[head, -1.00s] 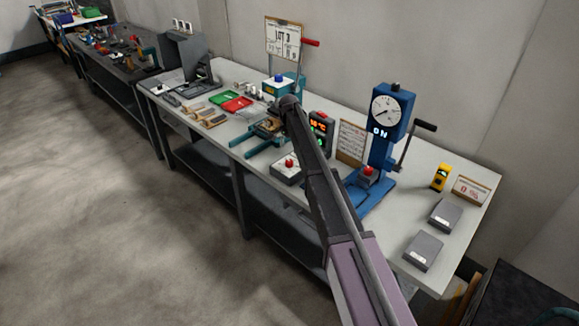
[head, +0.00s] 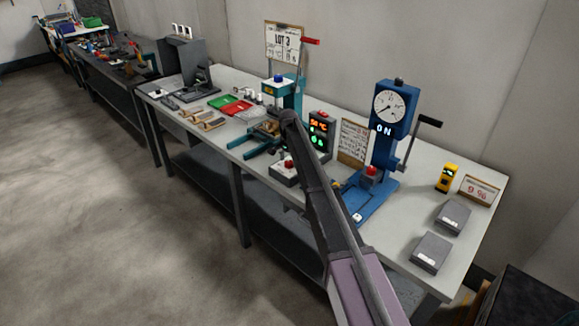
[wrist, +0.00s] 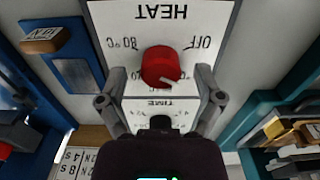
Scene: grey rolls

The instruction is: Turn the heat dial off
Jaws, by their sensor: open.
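The heat dial (wrist: 158,66) is a red round knob on a white panel (wrist: 128,22) in the wrist view. The panel reads HEAT, 80°C and OFF, upside down here. A pale mark shows at the knob's lower right; I cannot tell its exact setting. My gripper (wrist: 160,79) is open, with one finger on each side of the knob and gaps between. In the head view, a red knob (head: 289,163) on a low box appears to be this dial.
A blue press (head: 384,150) stands to the right, and a teal press (head: 291,91) behind to the left. A dark display box (head: 320,136) shows orange and green digits. A green tray (head: 221,102) lies farther left. Two grey boxes (head: 431,252) sit at the right end.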

